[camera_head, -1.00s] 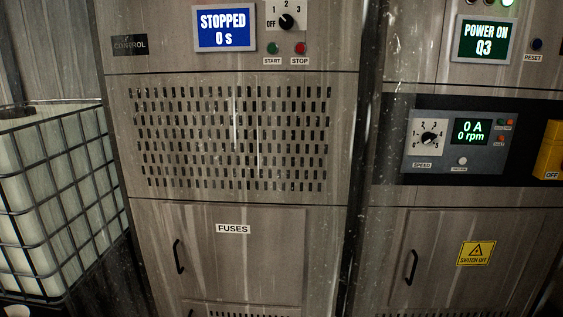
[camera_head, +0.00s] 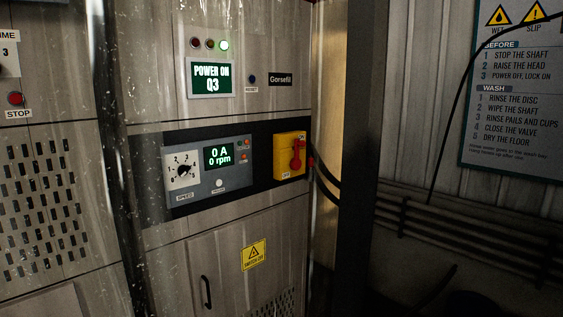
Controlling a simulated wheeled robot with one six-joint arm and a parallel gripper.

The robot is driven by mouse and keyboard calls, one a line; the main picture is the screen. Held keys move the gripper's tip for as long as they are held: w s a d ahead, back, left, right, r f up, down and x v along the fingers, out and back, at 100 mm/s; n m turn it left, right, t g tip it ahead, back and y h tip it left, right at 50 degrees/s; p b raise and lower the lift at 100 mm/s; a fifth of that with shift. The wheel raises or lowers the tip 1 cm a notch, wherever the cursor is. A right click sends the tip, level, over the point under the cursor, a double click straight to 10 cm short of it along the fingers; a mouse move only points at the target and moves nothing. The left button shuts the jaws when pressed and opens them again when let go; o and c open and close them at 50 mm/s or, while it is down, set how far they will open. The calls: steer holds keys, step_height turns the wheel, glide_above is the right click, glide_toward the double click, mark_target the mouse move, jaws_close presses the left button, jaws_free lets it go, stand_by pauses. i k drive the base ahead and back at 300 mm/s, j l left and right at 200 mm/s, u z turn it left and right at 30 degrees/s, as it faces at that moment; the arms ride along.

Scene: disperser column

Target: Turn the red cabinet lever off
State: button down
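The red lever (camera_head: 297,153) is mounted on a yellow switch box (camera_head: 280,157) at the right end of the dark panel band on the right cabinet (camera_head: 225,110). The lever looks roughly upright. A small "OFF" label (camera_head: 286,175) sits at the lower edge of the box. My gripper is not in view.
A speed panel (camera_head: 207,167) reading "0 A, 0 rpm" is left of the switch box. A dark post (camera_head: 358,150) and a black cable stand just right of the cabinet. A door handle (camera_head: 206,292) sticks out below. A wash instruction board (camera_head: 515,95) hangs on the right wall.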

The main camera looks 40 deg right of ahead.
mark_target(296, 163)
steer(key=z, duration=1.55)
